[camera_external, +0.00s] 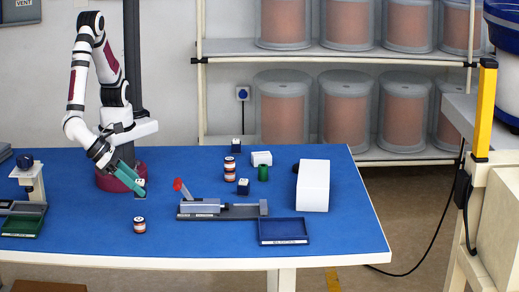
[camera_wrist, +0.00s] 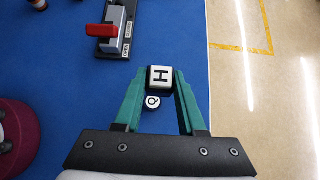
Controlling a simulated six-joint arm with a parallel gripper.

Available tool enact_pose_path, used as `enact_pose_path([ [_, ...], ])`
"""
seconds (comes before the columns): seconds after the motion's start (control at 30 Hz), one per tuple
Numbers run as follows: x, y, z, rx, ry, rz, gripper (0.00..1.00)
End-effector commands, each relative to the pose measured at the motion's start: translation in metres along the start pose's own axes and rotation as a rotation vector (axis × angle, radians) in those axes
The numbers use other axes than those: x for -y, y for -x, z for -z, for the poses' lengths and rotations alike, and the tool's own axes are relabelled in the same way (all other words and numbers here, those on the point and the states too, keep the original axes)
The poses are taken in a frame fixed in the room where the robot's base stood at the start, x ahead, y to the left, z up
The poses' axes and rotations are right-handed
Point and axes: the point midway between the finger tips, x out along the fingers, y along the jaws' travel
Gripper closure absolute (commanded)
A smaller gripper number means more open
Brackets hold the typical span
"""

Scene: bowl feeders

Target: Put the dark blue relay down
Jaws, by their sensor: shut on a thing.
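My gripper (camera_external: 138,187), with green fingers, points down and right above the blue table's left part. In the wrist view, my gripper (camera_wrist: 160,83) is shut on the dark blue relay (camera_wrist: 160,77), whose white top with a black H faces the camera. The relay also shows small and partly hidden at the fingertips in the external view (camera_external: 140,195). It looks near the table top; whether it touches cannot be told. A small white round top marked Q (camera_wrist: 152,103) shows between the fingers, nearer the palm.
A striped cylinder (camera_external: 139,225) stands in front of my gripper. A grey fixture with a red lever (camera_external: 200,206) is to the right, with a blue tray (camera_external: 284,231) and white box (camera_external: 313,186) farther right. Two other dark blocks (camera_external: 243,187) (camera_external: 236,146) stand mid-table.

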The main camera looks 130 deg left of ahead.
Motion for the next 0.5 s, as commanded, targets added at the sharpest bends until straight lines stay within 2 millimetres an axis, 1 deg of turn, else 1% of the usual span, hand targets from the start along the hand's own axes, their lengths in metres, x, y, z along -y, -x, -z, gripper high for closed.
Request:
enact_pose_path([
  [0.03,0.001,0.005,0.002,-0.001,0.0,0.001,1.0],
  [0.13,0.0,0.011,0.003,-0.001,-0.001,-0.001,1.0],
  [0.2,0.001,0.01,0.001,-0.001,0.002,-0.005,1.0],
  [0.27,0.003,0.004,-0.006,-0.001,0.013,-0.015,1.0],
  [0.37,0.009,-0.015,-0.029,-0.001,0.045,-0.043,1.0],
  [0.47,0.013,-0.043,-0.066,0.0,0.085,-0.082,1.0],
  [0.5,0.012,-0.055,-0.082,0.0,0.101,-0.099,1.0],
])
